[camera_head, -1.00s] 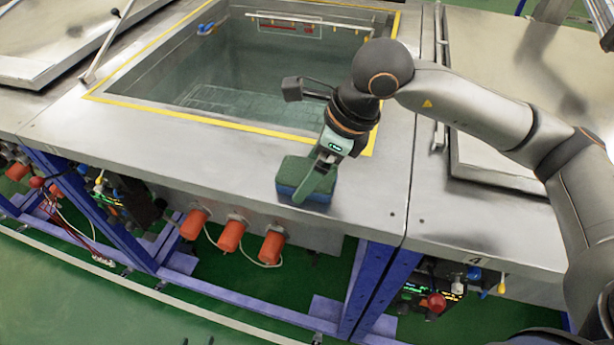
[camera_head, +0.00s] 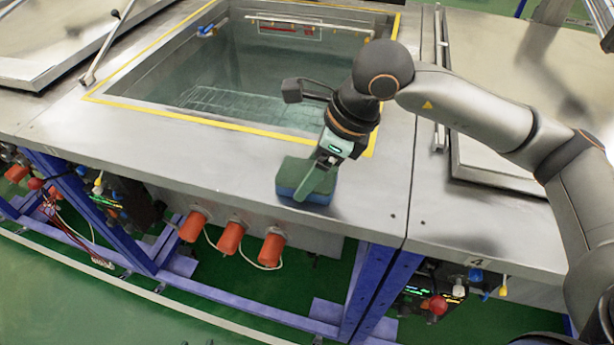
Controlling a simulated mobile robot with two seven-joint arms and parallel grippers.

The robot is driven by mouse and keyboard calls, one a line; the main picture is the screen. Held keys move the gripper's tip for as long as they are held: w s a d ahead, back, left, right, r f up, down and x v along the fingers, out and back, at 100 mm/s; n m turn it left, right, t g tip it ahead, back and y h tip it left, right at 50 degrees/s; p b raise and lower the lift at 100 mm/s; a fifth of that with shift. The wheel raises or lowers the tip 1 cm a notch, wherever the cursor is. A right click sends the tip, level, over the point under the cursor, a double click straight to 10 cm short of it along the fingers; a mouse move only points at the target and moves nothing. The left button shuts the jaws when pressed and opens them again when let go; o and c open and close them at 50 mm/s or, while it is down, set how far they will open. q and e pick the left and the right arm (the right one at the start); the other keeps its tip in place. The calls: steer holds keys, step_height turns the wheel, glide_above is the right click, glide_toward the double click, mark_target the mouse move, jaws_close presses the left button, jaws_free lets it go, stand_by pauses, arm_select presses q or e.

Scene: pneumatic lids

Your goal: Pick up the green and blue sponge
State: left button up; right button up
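The green and blue sponge (camera_head: 288,178) lies on the steel table top near its front edge, green side up and blue side below. My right gripper (camera_head: 314,184) comes down over the sponge from the upper right, and its near finger covers part of the sponge. The far finger is hidden, so I cannot tell whether the fingers close on it or how wide they stand. My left gripper is not in view.
Behind the sponge is an open sunken tank (camera_head: 250,70) with a yellow border. A raised steel lid (camera_head: 540,90) lies at the right. The table's front edge is close to the sponge, with orange parts (camera_head: 230,237) below it. Bare steel (camera_head: 150,140) lies to the left.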

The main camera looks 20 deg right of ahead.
mark_target(300, 172)
steer(key=c, duration=0.4)
steer(key=shift+c, duration=0.2)
steer(key=shift+r+p, duration=0.5)
steer(key=shift+p, duration=0.2)
step_height(300, 172, up, 3)
steer(key=shift+s+d+r, duration=0.1)
steer(key=s+d+r+b, duration=0.1)
steer(key=s+d+r, duration=0.4)
steer(key=s+r, duration=0.4)
steer(key=s, duration=0.4)
steer(key=shift+r, duration=0.15)
steer(key=o, duration=0.8)
steer(key=shift+w, duration=0.1)
steer(key=c, duration=0.7)
steer(key=shift+w, duration=0.1)
